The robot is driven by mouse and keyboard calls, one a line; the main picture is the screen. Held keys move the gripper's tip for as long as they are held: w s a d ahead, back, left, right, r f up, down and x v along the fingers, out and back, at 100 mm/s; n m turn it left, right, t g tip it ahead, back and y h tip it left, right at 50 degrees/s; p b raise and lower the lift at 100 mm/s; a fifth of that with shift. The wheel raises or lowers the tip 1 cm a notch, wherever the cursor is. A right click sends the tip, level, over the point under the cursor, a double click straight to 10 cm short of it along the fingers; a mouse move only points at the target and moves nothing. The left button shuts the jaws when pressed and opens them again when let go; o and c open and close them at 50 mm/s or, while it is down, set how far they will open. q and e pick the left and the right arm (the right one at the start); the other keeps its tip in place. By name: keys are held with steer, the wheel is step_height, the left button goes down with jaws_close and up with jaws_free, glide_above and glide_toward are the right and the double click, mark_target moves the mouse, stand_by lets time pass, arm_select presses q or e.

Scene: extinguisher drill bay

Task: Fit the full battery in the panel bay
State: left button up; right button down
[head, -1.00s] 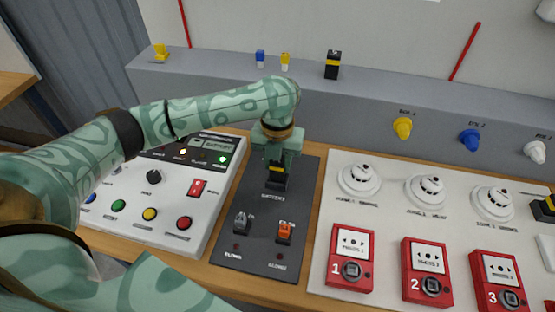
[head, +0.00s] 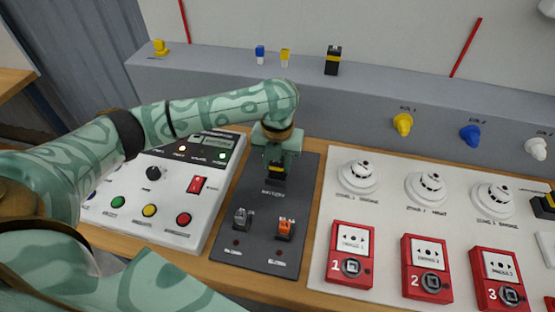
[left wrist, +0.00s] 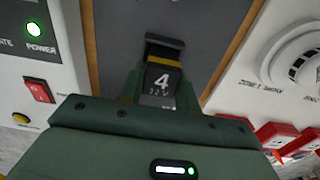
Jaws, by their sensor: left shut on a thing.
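My left gripper (head: 276,158) reaches down over the dark grey panel (head: 256,205) and is shut on a black battery with a yellow band (head: 276,174). My right gripper is not in view.
A white control box (head: 170,215) with buttons and a lit green lamp stands left. Grey (head: 241,219) and orange (head: 285,228) switches are on the panel's near half. Right are detectors (head: 358,175) and red call points (head: 350,255). Another black-yellow block (head: 333,60) stands on the ledge.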

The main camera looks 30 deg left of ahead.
arm_select(q)
steer(key=shift+f, duration=0.55)
steer(key=o, duration=1.6)
steer(key=shift+r, duration=0.15)
step_height(320, 180, up, 7)
steer(key=p, duration=0.8)
steer(key=shift+p, duration=0.3)
